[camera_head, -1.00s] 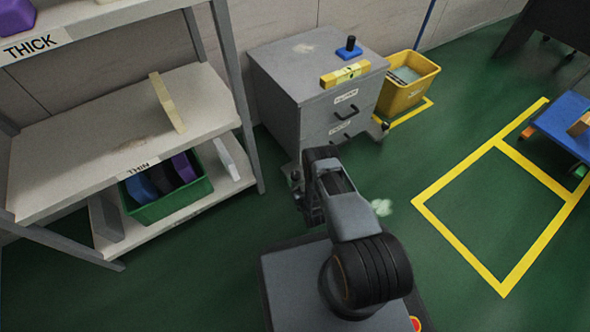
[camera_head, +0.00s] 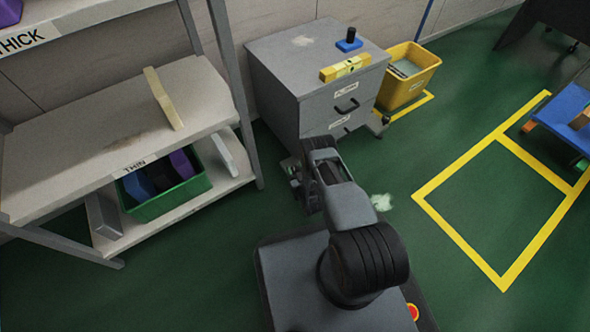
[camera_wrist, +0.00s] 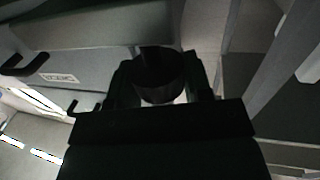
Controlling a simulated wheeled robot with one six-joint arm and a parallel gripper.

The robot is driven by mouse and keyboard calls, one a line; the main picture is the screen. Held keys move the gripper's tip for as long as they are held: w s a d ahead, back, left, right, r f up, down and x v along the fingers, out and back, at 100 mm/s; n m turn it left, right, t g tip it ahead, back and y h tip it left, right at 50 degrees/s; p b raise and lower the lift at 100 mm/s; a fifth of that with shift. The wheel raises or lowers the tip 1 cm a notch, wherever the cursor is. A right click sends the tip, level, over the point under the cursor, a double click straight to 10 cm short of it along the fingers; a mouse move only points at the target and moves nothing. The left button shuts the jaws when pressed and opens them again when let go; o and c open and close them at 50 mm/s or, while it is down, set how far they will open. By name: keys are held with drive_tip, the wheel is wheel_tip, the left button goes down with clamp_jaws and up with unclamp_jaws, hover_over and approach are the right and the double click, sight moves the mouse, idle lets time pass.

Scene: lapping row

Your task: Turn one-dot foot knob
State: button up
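The grey drawer cabinet (camera_head: 275,75) stands against the wall, its drawer fronts and black handles facing right. My gripper (camera_head: 306,188) is low at the cabinet's near bottom corner, mostly hidden by my arm. In the wrist view, a dark round knob (camera_wrist: 158,88) sits between the two dark fingers of my gripper (camera_wrist: 160,82), under the cabinet's edge. A thin bright gap shows beside the knob, but the darkness hides whether the fingers touch it. No dot marking is readable.
A shelf unit (camera_head: 95,135) with a green bin (camera_head: 165,203) stands close on the left. A yellow level (camera_head: 345,68) and a blue-based object (camera_head: 349,43) lie on the cabinet. A yellow bin (camera_head: 408,80) stands behind it.

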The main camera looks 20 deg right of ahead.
drive_tip(key=c, duration=0.4)
drive_tip(key=shift+o, duration=0.2)
drive_tip(key=shift+n+y, duration=0.3)
drive_tip(key=shift+y, duration=0.2)
drive_tip(key=n+y, duration=0.1)
drive_tip(key=y, duration=0.1)
drive_tip(key=shift+d+n+g+y, duration=0.1)
drive_tip(key=shift+n+g+y, duration=0.2)
drive_tip(key=shift+n+g, duration=0.1)
drive_tip(key=n+g+y, duration=0.1)
drive_tip(key=n+y, duration=0.1)
drive_tip(key=y, duration=0.1)
drive_tip(key=n+g+y, duration=0.2)
drive_tip(key=y, duration=0.1)
drive_tip(key=shift+n, duration=0.3)
drive_tip(key=n+g+y, duration=0.4)
drive_tip(key=g, duration=0.2)
drive_tip(key=shift+n+y, duration=0.3)
drive_tip(key=shift+y, duration=0.1)
drive_tip(key=shift+s+n+g+y, duration=0.1)
drive_tip(key=shift+n+g+y, duration=0.35)
drive_tip(key=shift+n+g, duration=0.7)
drive_tip(key=shift+n+g+y, duration=0.45)
drive_tip(key=shift+n+g, duration=0.2)
drive_tip(key=shift+g, duration=0.9)
drive_tip(key=shift+n+g, duration=0.3)
drive_tip(key=shift+g, duration=0.2)
